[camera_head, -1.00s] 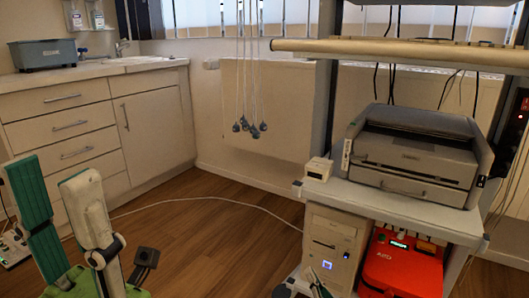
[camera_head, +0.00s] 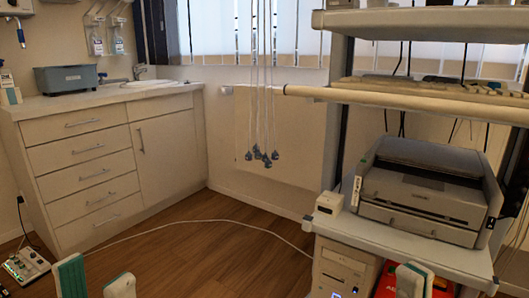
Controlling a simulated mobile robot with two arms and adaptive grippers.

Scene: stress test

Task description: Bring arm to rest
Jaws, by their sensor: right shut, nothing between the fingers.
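My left gripper (camera_head: 95,272) is at the bottom left edge of the head view. Only the white and green tips of its two fingers show, with a gap between them, and nothing is seen in that gap. My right gripper (camera_head: 427,277) is at the bottom right edge, in front of the lower part of the equipment cart. Its white and green fingertips are close together and hold nothing. The arms behind both grippers are below the picture.
An equipment cart (camera_head: 375,234) bears a grey printer (camera_head: 425,192), with a computer tower (camera_head: 340,271) and a red case (camera_head: 386,281) below. A drawer cabinet (camera_head: 85,172) stands left. A white cable (camera_head: 185,226) crosses the open wooden floor.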

